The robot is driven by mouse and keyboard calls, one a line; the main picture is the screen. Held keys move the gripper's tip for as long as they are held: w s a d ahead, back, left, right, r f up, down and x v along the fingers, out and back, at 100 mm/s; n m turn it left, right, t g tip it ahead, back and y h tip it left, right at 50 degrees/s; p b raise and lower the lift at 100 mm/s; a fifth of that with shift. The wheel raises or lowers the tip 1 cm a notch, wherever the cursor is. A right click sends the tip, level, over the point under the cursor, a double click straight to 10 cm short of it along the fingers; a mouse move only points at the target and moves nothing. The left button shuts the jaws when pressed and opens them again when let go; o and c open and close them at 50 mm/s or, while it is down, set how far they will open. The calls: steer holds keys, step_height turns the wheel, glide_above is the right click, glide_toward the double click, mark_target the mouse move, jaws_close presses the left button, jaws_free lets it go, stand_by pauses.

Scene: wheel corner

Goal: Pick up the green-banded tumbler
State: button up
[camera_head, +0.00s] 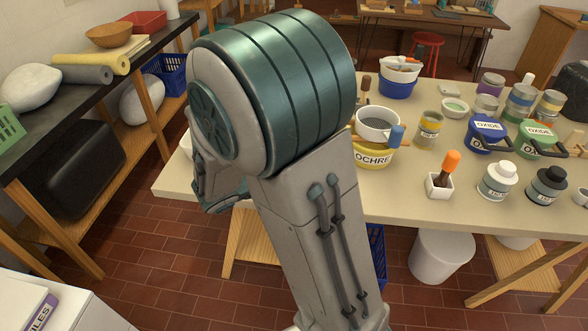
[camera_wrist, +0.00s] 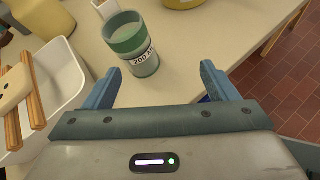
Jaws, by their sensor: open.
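The green-banded tumbler (camera_wrist: 132,44) stands upright on the table in the wrist view. It is a clear cup with a green band near its top and a white label reading about "200 ml". My gripper (camera_wrist: 158,82) is open, with one blue finger on each side of the picture. The tumbler is ahead of the gap between the fingers, slightly left of its middle, and nothing is held. In the head view my own arm covers the gripper's working area, and I cannot see the tumbler there.
A white tray (camera_wrist: 62,66) with wooden-handled tools lies left of my gripper. A small box (camera_wrist: 103,8) and a yellow container stand behind. The table edge runs along the right. In the head view, the yellow ochre tub (camera_head: 374,156) and several jars crowd the table (camera_head: 400,205).

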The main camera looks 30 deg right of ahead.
steer(key=w+f+n, duration=0.1)
steer(key=w+a+f+n+t, duration=0.1)
steer(key=w+f+n+b, duration=0.1)
steer(key=shift+a+n+t, duration=0.3)
steer(key=shift+t, duration=0.1)
steer(key=x, duration=0.8)
steer(key=shift+w+r, duration=0.1)
steer(key=shift+w, duration=0.05)
steer(key=shift+r+x, duration=0.15)
steer(key=shift+x, duration=1.2)
steer(key=shift+r+x, duration=0.15)
steer(key=shift+x, duration=1.25)
steer(key=shift+d, duration=0.15)
steer(key=c, duration=1.4)
